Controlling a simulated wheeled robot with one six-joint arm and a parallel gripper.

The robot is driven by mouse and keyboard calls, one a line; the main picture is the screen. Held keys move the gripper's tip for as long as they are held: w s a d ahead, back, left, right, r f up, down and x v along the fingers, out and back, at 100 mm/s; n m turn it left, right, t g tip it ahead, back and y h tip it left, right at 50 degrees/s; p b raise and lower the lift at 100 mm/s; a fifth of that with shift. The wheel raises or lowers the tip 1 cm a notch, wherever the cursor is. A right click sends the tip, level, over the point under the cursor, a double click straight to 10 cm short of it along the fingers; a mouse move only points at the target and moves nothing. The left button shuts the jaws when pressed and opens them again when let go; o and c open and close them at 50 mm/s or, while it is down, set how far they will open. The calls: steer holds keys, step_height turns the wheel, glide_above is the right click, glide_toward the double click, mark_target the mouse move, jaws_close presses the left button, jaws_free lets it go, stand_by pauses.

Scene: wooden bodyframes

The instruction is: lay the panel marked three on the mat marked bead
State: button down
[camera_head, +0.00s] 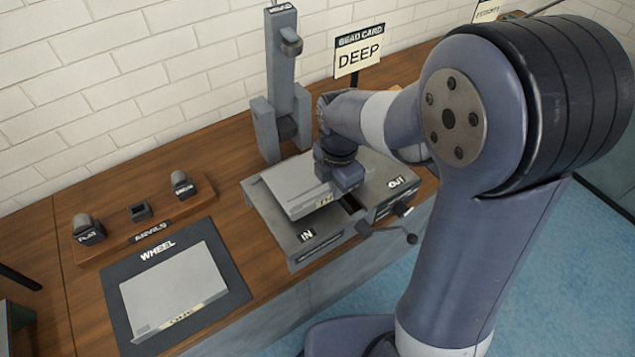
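A grey sheet panel (294,187) lies on or just above the bed of a grey machine (272,220) marked IN and OUT. Its yellow tag (325,202) is mostly hidden by my gripper, so I cannot read its number. My gripper (346,192) points down at the panel's right front part. Its fingertips are hidden, so I cannot tell whether they hold the panel. A second grey panel (174,287), tagged ONE, lies on a dark mat (231,275) marked WHEEL. No mat marked bead and no readable panel three show.
An anvil rack (150,232) with small dark blocks stands behind the WHEEL mat. A tall grey post (281,80) rises behind the machine, beside a BEAD CARD sign (358,58) reading DEEP. A crank handle (410,238) sticks out in front. Bare wood lies between mat and machine.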

steer(key=shift+r+p, duration=2.8)
steer(key=shift+r, duration=0.75)
steer(key=shift+f, duration=0.1)
